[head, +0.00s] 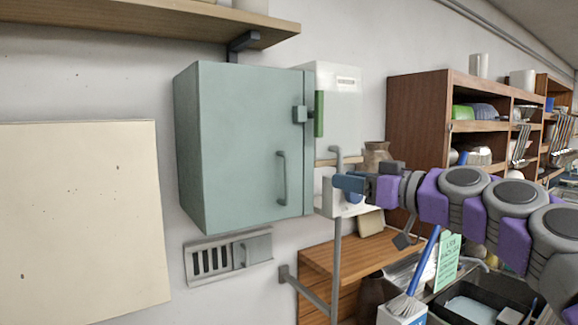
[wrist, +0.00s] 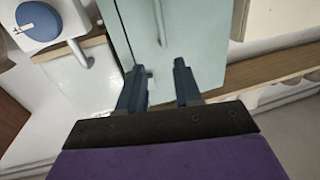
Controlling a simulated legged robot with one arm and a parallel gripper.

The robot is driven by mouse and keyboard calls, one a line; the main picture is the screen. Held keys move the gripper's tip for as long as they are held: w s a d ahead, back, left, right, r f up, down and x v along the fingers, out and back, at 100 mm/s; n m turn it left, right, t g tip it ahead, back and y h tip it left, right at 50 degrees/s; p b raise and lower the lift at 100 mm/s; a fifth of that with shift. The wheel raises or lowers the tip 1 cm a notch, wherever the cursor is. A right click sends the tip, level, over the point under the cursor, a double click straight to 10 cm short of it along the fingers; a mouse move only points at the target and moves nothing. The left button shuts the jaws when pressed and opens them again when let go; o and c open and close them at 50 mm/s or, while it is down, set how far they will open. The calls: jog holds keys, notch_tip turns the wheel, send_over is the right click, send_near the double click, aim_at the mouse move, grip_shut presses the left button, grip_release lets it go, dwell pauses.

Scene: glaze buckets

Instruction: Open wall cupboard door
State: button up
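The wall cupboard (head: 235,120) is a pale green box on the wall, and its door looks shut. A grey upright bar handle (head: 282,178) is on the door's right part, and a dark latch (head: 300,114) sits higher at its right edge. My gripper (head: 340,183) is to the right of the handle in the head view, apart from it. In the wrist view, my gripper (wrist: 160,68) is open, with two dark blue fingers spread before the pale green surface. The handle (wrist: 161,22) shows beyond the fingertips, not between them. The latch is partly hidden near the left finger.
A white wall unit (head: 345,100) with a green strip is right of the cupboard; its blue dial (wrist: 38,18) shows in the wrist view. A wooden shelf (head: 150,22) is above. A grey pipe (head: 337,250) and a wooden cabinet (head: 350,262) are below right.

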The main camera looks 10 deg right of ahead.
jog(key=p, duration=0.3)
send_over(287, 198)
jog(key=shift+w+d, duration=0.1)
jog(key=shift+w, duration=0.3)
grip_shut()
dwell(0.4)
